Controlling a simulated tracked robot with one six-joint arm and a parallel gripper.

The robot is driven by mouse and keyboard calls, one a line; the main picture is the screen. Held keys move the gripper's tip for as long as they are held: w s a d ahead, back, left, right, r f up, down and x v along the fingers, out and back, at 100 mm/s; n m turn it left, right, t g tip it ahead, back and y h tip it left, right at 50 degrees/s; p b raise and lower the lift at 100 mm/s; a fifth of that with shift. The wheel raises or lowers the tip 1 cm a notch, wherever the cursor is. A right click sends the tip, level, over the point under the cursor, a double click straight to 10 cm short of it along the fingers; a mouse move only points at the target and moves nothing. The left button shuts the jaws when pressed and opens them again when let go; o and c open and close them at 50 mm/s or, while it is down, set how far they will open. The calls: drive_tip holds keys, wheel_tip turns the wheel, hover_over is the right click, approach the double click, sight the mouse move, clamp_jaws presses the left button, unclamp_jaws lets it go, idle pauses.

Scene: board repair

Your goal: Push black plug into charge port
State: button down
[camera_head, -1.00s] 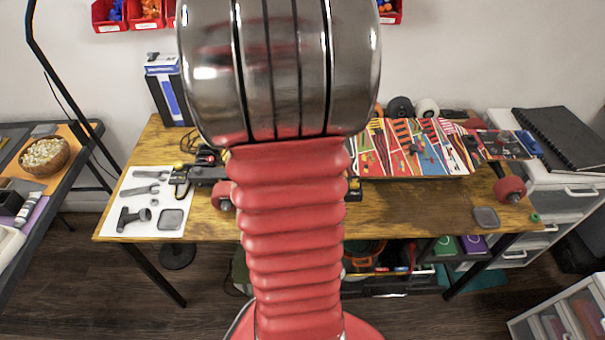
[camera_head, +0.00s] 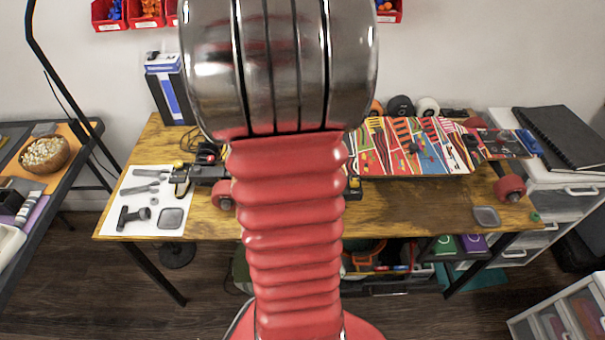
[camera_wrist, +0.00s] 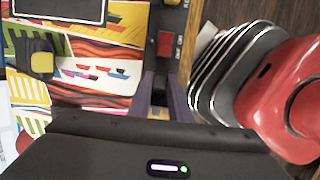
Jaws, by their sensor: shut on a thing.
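In the wrist view, my gripper (camera_wrist: 161,97) reaches up from the bottom edge. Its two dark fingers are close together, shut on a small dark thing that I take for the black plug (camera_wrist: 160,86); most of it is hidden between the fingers. The fingertips are close to the black box (camera_wrist: 168,20) with a red switch (camera_wrist: 166,43) on the board. I cannot make out the charge port. In the head view, the board (camera_head: 415,148), with a colourful deck, lies on the wooden table. My arm hides its middle and my gripper there.
A white sheet with tools (camera_head: 150,200) lies on the table's left end. A grey square tray (camera_head: 486,216) lies at its front right. A blue and white box (camera_head: 168,90) stands at the back left. The table front right of my arm is mostly clear.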

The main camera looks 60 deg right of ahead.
drive_tip(key=shift+f, duration=0.15)
drive_tip(key=c, duration=1.5)
unclamp_jaws()
drive_tip(key=shift+c, duration=0.2)
drive_tip(key=shift+o, duration=0.3)
drive_tip(key=shift+o, duration=1.1)
drive_tip(key=shift+s+v, duration=0.15)
drive_tip(key=shift+v, duration=0.65)
drive_tip(key=shift+s+v, duration=0.2)
drive_tip(key=shift+v, duration=0.6)
drive_tip(key=s+v, duration=0.1)
drive_tip(key=v, duration=0.4)
drive_tip(key=shift+d+r, duration=0.5)
drive_tip(key=shift+r, duration=0.05)
